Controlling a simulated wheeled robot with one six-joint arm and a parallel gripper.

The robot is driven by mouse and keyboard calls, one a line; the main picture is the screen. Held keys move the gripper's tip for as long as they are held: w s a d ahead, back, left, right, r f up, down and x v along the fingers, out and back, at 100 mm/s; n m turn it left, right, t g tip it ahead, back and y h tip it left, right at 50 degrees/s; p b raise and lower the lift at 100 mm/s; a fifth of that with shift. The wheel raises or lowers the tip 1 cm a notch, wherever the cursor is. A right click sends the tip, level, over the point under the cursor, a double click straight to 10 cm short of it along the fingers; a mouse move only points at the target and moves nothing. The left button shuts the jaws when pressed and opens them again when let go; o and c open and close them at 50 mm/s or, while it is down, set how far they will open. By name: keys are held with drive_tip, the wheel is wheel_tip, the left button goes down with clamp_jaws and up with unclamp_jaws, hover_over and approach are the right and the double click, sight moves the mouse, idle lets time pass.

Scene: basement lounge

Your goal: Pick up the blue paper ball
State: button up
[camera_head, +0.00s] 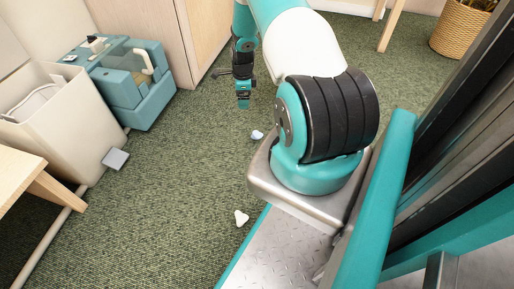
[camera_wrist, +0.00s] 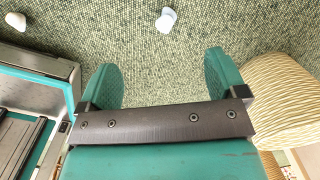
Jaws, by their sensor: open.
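The small pale blue paper ball (camera_head: 257,135) lies on the green carpet, just left of my base in the head view. In the wrist view the ball (camera_wrist: 166,20) is near the top edge, ahead of the fingertips and roughly between their lines. My gripper (camera_head: 243,98) hangs above the carpet, beyond the ball in the head view. In the wrist view my gripper (camera_wrist: 162,75) is open, its two teal fingers wide apart with nothing between them. It is apart from the ball.
A white crumpled piece (camera_head: 241,217) lies on the carpet beside my base. A teal machine (camera_head: 150,105), a cream bin (camera_head: 65,130) and a grey flat object (camera_head: 115,158) stand or lie at left. A woven basket (camera_head: 458,30) is at back right. Carpet around the ball is clear.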

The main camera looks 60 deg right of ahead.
sight(257, 132)
drive_tip(key=s+d+f+m+b, duration=0.1)
drive_tip(key=f+b, duration=0.1)
drive_tip(key=f, duration=0.4)
drive_tip(key=s+d+f+m+b, duration=0.1)
drive_tip(key=s+f+b, duration=0.1)
drive_tip(key=f, duration=0.4)
drive_tip(key=s+d+f+m+b, duration=0.1)
drive_tip(key=f+b, duration=0.2)
drive_tip(key=f, duration=0.4)
drive_tip(key=shift+s+d+b, duration=0.15)
drive_tip(key=shift+b, duration=0.25)
wheel_tip(257, 132, down, 6)
drive_tip(key=b, duration=0.5)
drive_tip(key=shift+d, duration=0.15)
drive_tip(key=c, duration=0.9)
